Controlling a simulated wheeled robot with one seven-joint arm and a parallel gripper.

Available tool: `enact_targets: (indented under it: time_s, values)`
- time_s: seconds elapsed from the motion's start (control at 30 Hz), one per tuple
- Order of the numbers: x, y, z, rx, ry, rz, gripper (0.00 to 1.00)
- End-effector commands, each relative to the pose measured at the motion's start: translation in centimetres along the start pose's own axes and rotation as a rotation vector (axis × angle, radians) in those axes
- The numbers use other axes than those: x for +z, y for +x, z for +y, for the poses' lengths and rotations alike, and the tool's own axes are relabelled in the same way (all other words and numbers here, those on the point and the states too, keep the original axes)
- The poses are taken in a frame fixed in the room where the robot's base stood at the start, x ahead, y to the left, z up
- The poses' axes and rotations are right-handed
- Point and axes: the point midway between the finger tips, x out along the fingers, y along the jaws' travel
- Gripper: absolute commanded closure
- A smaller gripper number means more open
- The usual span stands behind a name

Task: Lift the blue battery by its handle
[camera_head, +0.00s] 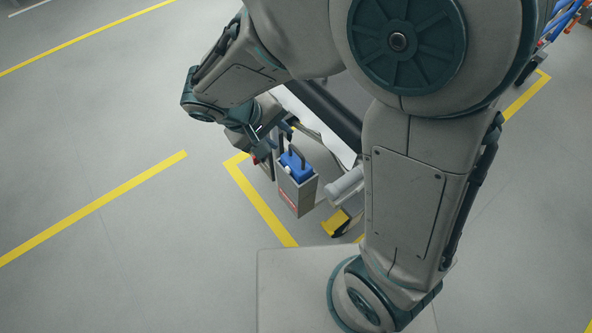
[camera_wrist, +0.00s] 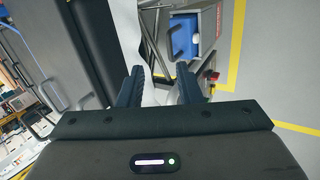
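The blue battery (camera_head: 293,162) sits in a narrow grey holder (camera_head: 298,196) with a red label, and its dark handle (camera_head: 300,155) stands up on top. In the wrist view the battery (camera_wrist: 181,38) is at the top, beyond the fingertips and a little right of centre. My gripper (camera_wrist: 160,84) is open, with a clear gap between its two dark fingers and nothing held. In the head view my gripper is just left of the battery, apart from the handle as far as I can tell; its fingertips are partly hidden there.
A dark-topped cart or bench with a white panel (camera_head: 334,150) stands right behind the holder. A grey cylinder (camera_head: 345,187) and a yellow-edged foot (camera_head: 335,222) are close on its right. Yellow floor lines (camera_head: 262,205) run nearby. The floor to the left is clear.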

Motion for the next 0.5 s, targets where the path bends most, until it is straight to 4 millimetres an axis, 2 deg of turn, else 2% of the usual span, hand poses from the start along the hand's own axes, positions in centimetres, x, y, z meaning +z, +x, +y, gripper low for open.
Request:
enact_targets:
  time_s: [0.03,0.17,0.27,0.5]
  values:
    - [-0.5,1.1,-1.6,0.015,-0.022,0.01,0.68]
    - [-1.1,1.6,-3.0,0.038,-0.042,0.027,0.68]
    - [-1.3,2.6,-3.2,0.044,-0.047,0.03,0.68]
    - [-1.4,7.3,-3.0,0.043,-0.046,0.028,0.68]
